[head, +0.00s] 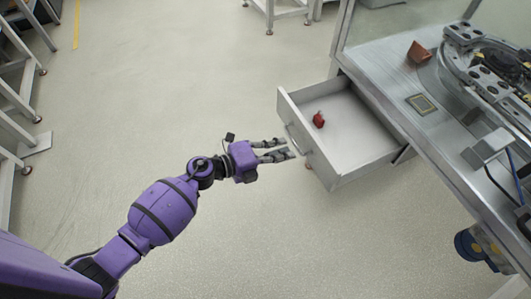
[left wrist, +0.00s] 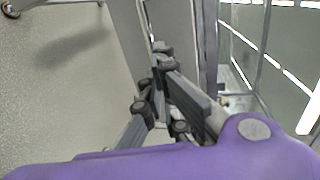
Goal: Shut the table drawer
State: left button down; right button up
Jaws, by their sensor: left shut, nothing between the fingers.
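The grey table drawer (head: 345,178) is pulled well out from the table (head: 385,60) in the head view. Its front panel, with a bar handle (head: 294,140), faces left toward my left arm. A small red item (head: 319,120) lies inside the drawer. My left gripper (head: 287,148) is shut and empty, with its fingertips close to the drawer front near the handle. I cannot tell if they touch it. In the left wrist view, the fingers (left wrist: 157,85) point at grey panels close ahead. My right gripper is not in view.
On the tabletop are a reddish-brown piece (head: 419,53), a small framed plate (head: 421,104) and a metal ring track (head: 490,55). A blue motor-like part (head: 470,246) hangs below the table. Metal frames stand at far left. The floor around my left arm is clear.

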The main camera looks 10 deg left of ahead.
pick_arm(q)
jog(key=shift+x, duration=0.95)
jog(key=r+x, duration=0.1)
jog(key=x, duration=0.4)
jog(key=r+b+x, duration=0.1)
jog(key=x, duration=0.5)
jog(key=d+r+b+x, duration=0.1)
jog(key=x, duration=0.5)
jog(key=shift+w+d+r, duration=0.15)
jog(key=shift+r, duration=0.05)
jog(key=b, duration=0.2)
send_over(350, 135)
jog(key=shift+s+a, duration=0.2)
jog(key=shift+a, duration=0.1)
jog(key=shift+w+d, duration=0.25)
jog(key=shift+d, duration=0.05)
jog(key=shift+r, duration=0.1)
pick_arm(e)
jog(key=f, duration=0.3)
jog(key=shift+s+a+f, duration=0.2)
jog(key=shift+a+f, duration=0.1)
pick_arm(q)
jog(key=shift+r, duration=0.15)
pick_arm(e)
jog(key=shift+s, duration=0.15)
